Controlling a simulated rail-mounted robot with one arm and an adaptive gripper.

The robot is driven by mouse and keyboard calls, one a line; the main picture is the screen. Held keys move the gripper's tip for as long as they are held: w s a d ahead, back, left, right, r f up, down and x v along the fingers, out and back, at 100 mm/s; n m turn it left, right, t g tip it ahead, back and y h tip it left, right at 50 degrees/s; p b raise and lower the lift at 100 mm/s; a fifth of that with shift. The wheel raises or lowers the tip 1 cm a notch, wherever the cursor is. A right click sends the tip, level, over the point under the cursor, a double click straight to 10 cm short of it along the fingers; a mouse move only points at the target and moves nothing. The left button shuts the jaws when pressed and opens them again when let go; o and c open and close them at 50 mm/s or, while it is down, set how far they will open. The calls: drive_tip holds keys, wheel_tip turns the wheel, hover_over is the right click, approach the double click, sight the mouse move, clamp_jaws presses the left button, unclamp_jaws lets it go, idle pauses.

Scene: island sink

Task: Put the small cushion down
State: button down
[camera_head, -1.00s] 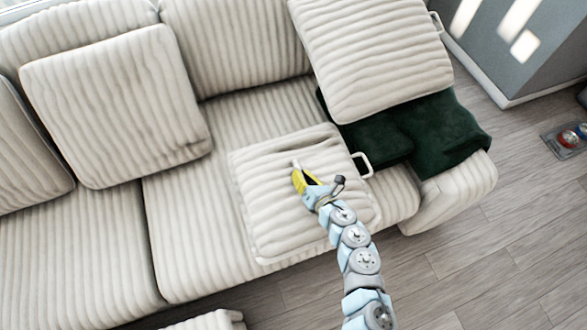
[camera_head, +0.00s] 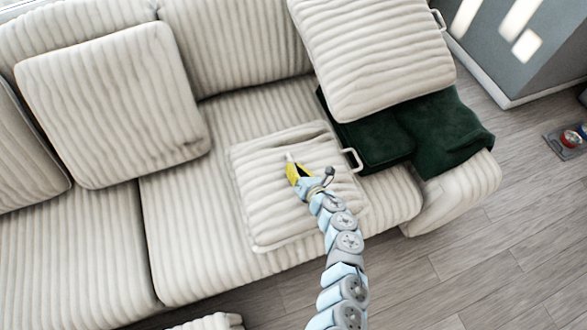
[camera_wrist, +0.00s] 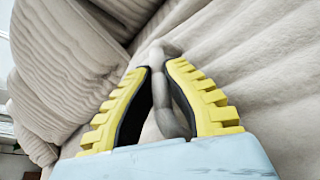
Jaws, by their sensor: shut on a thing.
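The small cushion (camera_head: 268,205) is cream and ribbed, with a pale loop handle at its right edge. It lies over the sofa seat in the head view; whether it touches the seat everywhere I cannot tell. My gripper (camera_head: 290,166) is over the cushion's top. In the wrist view my gripper (camera_wrist: 160,68) is shut on a pale grey handle (camera_wrist: 166,108) of the small cushion, with the handle between the two yellow fingers. My arm hides part of the cushion's right side.
The cream sofa seat (camera_head: 190,220) is bare to the left. A large cushion (camera_head: 115,105) leans on the backrest at left. Another handled cushion (camera_head: 375,55) rests above dark green cloth (camera_head: 445,135) at right. Wooden floor (camera_head: 510,230) lies beyond the sofa.

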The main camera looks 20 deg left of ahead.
drive_tip(key=shift+w+a+f, duration=0.2)
drive_tip(key=shift+f, duration=0.25)
drive_tip(key=c, duration=1.2)
unclamp_jaws()
drive_tip(key=shift+c, duration=0.2)
drive_tip(key=shift+d, duration=0.15)
